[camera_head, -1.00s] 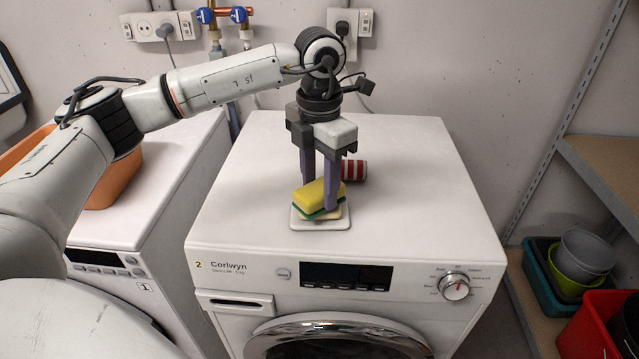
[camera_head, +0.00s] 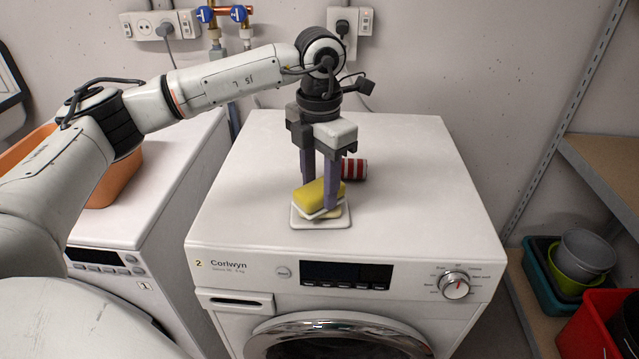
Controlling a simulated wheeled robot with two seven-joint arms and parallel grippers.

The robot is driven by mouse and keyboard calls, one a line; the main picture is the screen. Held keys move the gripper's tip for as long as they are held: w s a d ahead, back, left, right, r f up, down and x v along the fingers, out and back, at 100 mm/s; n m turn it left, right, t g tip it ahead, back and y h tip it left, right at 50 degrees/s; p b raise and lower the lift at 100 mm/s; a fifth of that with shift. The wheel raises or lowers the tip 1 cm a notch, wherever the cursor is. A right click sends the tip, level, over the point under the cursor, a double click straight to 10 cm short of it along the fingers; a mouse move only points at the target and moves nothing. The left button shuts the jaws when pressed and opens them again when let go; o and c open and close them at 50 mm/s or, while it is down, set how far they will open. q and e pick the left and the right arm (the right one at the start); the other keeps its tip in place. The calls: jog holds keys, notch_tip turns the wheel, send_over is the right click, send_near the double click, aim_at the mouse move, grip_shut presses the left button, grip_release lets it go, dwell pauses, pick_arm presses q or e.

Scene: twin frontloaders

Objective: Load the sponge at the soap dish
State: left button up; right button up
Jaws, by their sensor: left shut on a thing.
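A yellow sponge (camera_head: 317,194) is above a flat white soap dish (camera_head: 306,223) on top of the washing machine marked 2 (camera_head: 400,195). My left gripper (camera_head: 320,192) points down from above with one purple finger on each side of the sponge, shut on it. The sponge is slightly tilted. A pale layer, perhaps soap, shows beneath it on the dish; whether the sponge touches it I cannot tell. The near finger covers the sponge's right end. My right gripper is out of view.
The rest of the machine top is clear. A second white machine (camera_head: 165,190) on the left bears an orange basket (camera_head: 122,180). Shelving with tubs (camera_head: 578,262) stands at right.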

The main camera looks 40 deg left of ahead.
aim_at(320, 187)
pick_arm(q)
jog(key=shift+f, duration=0.1)
jog(key=shift+r+p, duration=2.65)
jog(key=shift+r, duration=0.95)
jog(key=shift+f, duration=0.1)
